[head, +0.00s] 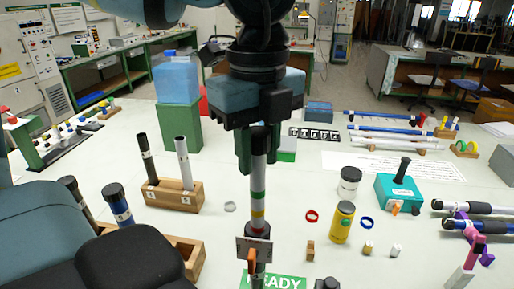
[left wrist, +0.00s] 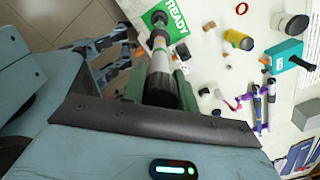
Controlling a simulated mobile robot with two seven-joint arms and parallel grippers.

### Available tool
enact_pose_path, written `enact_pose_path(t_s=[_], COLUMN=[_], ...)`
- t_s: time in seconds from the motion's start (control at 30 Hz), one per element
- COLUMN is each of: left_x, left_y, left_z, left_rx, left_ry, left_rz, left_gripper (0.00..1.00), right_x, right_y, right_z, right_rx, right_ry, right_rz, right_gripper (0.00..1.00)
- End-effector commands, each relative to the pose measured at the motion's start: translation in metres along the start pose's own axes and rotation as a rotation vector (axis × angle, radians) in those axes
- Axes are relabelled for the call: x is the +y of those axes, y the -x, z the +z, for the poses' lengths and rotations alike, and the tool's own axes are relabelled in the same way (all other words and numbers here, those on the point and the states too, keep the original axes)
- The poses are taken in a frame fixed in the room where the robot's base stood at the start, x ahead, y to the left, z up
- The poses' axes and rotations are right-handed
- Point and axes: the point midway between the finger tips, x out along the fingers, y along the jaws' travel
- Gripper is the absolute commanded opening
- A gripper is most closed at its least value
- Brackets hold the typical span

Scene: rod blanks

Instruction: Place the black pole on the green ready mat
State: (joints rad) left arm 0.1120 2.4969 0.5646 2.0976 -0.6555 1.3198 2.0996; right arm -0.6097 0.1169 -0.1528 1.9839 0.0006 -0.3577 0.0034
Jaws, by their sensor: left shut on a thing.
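My left gripper (head: 258,165) points down and is shut on a banded pole (head: 258,180). The pole is upright, pale grey with green, yellow and red bands and black near both ends. In the left wrist view its black end (left wrist: 160,94) is between the fingers. Its lower end meets a grey plate with an orange lever (head: 254,250); whether it is seated there, I cannot tell. The green READY mat (head: 285,282) shows at the bottom edge, and also in the left wrist view (left wrist: 174,24). A mostly black pole (head: 146,158) stands in a wooden block. My right gripper is not in view.
A white pole (head: 183,160) shares the wooden block (head: 172,196). Dark and blue-banded poles (head: 118,205) stand in another rack at lower left. A yellow can (head: 342,222), a white jar (head: 349,183) and a teal box (head: 398,193) stand to the right. Small rings lie between.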

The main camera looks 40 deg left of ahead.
Motion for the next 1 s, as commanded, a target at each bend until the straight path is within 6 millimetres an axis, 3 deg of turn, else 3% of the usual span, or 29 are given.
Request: enact_pose_path(t_s=[0.07, 0.1, 0.23, 0.67, 1.0], left_x=[0.000, 0.000, 0.000, -0.001, -0.002], left_y=[-0.003, -0.003, -0.003, 0.008, 0.070], left_z=[0.000, 0.000, 0.000, 0.001, 0.001], left_rx=[0.000, 0.000, 0.000, -0.001, 0.001], left_ry=[0.000, 0.000, 0.000, 0.003, 0.002], left_rz=[0.005, 0.007, 0.007, 0.004, 0.002], left_gripper=[0.00, 0.33, 0.50, 0.51, 0.51], right_x=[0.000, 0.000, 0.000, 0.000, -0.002], right_y=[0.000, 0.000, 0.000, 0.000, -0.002], right_z=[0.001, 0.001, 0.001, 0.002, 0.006], right_rx=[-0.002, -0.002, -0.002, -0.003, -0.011], right_ry=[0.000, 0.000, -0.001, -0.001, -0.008], right_rz=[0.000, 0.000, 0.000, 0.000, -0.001], right_gripper=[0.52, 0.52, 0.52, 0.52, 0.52])
